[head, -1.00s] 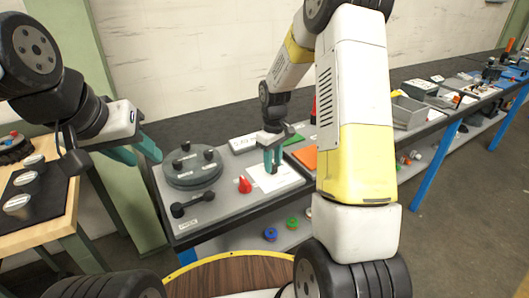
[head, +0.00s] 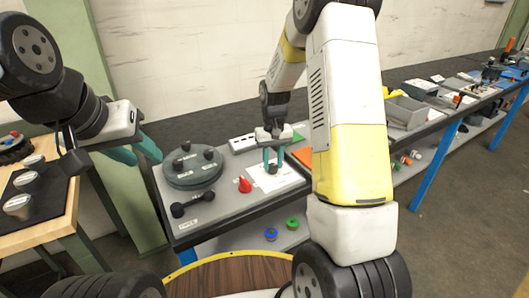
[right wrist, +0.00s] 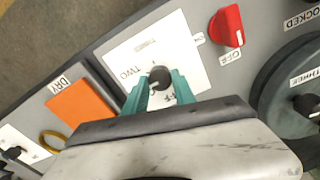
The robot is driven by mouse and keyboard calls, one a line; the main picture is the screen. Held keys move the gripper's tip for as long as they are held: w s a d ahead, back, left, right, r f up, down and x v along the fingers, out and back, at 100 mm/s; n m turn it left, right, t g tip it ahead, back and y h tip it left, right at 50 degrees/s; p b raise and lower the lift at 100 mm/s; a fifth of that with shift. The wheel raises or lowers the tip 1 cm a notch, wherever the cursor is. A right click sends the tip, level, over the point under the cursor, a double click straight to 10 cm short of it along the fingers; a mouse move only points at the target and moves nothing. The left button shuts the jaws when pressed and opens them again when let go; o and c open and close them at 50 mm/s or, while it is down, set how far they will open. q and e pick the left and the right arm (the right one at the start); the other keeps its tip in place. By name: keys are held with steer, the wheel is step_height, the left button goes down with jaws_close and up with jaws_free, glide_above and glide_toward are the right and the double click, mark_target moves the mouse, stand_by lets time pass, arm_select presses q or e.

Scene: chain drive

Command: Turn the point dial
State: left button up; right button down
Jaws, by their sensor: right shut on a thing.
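The dial is a small black knob (right wrist: 160,78) on a white plate (right wrist: 185,45) with printed labels, one reading TWO. In the head view the plate (head: 288,178) lies on the grey bench panel, with the knob mostly hidden between my fingers. My right gripper (head: 273,168) points down at the plate. In the right wrist view its teal fingers (right wrist: 160,82) stand on both sides of the knob and are shut on it. My left gripper (head: 147,160) hangs at the left, away from the panel, with its two teal fingers apart and empty.
A red knob (head: 245,185) sits just left of the plate. A round grey disc (head: 192,168) with black knobs and a black bar handle (head: 192,204) lie further left. An orange square (right wrist: 80,103) is on the plate's other side. A wooden round table (head: 230,275) is in front.

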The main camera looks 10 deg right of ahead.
mark_target(273, 165)
steer(key=m, duration=0.5)
steer(key=shift+m, duration=0.4)
stand_by(0.3)
steer(key=c, duration=1)
jaws_free()
steer(key=shift+c, duration=0.2)
step_height(273, 165, up, 7)
steer(key=shift+r, duration=0.45)
